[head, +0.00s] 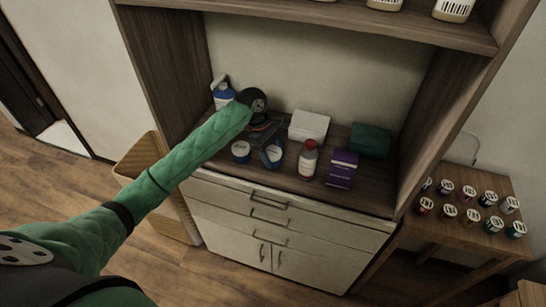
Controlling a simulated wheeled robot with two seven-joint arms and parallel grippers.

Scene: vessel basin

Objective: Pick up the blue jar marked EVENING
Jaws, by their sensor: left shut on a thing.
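Two blue jars with pale lids are at the front left of the wooden counter (315,187). The left blue jar (240,153) stands on the counter. The right blue jar (272,157) is at my left gripper (267,146), looks a little tilted, and is partly covered by it. The gripper is shut on this right jar. I cannot tell whether the jar touches the counter. The writing on both jars is too small to read, so I cannot tell which says EVENING. My right gripper is out of view.
A white-and-red bottle (308,160) and a purple box (341,169) stand right of the jars. A white box (309,126), a dark green box (370,140) and a blue-and-white bottle (223,95) are behind. A side table (468,225) holds several small jars.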

